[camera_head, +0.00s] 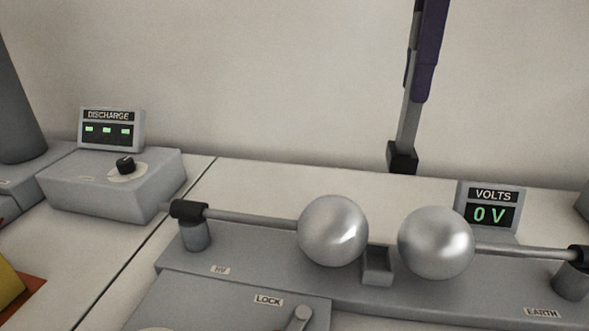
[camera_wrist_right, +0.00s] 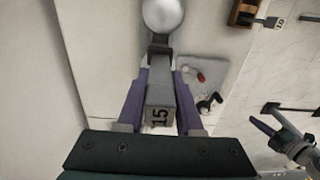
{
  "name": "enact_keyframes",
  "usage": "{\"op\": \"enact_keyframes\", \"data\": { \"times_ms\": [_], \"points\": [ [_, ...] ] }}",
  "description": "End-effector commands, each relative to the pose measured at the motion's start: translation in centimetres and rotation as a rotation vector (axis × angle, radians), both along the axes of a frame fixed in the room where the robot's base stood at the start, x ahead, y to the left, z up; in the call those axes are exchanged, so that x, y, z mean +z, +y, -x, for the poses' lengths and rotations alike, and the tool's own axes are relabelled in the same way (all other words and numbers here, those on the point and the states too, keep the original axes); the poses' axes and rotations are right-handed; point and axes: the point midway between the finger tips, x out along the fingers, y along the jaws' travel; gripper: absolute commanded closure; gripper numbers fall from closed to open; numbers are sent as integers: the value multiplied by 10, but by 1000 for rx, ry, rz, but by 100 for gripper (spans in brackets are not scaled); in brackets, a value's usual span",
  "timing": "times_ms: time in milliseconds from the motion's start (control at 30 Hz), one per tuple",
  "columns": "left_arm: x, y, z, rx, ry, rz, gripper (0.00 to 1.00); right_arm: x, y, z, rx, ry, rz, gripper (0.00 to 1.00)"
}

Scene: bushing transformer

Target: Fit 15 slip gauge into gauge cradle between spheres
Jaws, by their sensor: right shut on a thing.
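The slip gauge marked 15 (camera_wrist_right: 158,112) is a grey block between the purple fingers of my right gripper (camera_wrist_right: 160,85), which is shut on it. In the head view my right gripper (camera_head: 418,70) comes down from the top, with a grey bar and a black end (camera_head: 402,157) below it, against the wall above the spheres. The gauge cradle (camera_head: 377,265) is a small grey open-topped holder between the left sphere (camera_head: 333,231) and the right sphere (camera_head: 436,242). One sphere also shows in the wrist view (camera_wrist_right: 163,13). My left gripper (camera_wrist_right: 272,128) is open and empty at that view's right.
A VOLTS display (camera_head: 490,206) reading 0 V stands behind the right sphere. A DISCHARGE box (camera_head: 115,180) with a knob is at left. A LOCK lever (camera_head: 300,317) is in front. A wooden rack (camera_wrist_right: 243,12) and a gauge marked 10 (camera_wrist_right: 274,22) lie at upper right.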

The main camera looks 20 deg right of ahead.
Motion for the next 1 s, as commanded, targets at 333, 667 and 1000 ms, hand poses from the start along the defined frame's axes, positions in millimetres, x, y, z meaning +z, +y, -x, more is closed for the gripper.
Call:
{"op": "enact_keyframes", "data": {
  "times_ms": [333, 667, 1000],
  "points": [
    [-17, 1, 0, 1, 2, -2, 100, -100, 0, 2, 0, 7, -1, 100],
    [-15, 3, 1, -4, 1, -9, 100, -141, 1, 1, 2, 3, -2, 100],
    [-15, 3, 1, -6, 1, -11, 100, -176, 0, 0, 3, -1, 1, 100]
  ]
}}
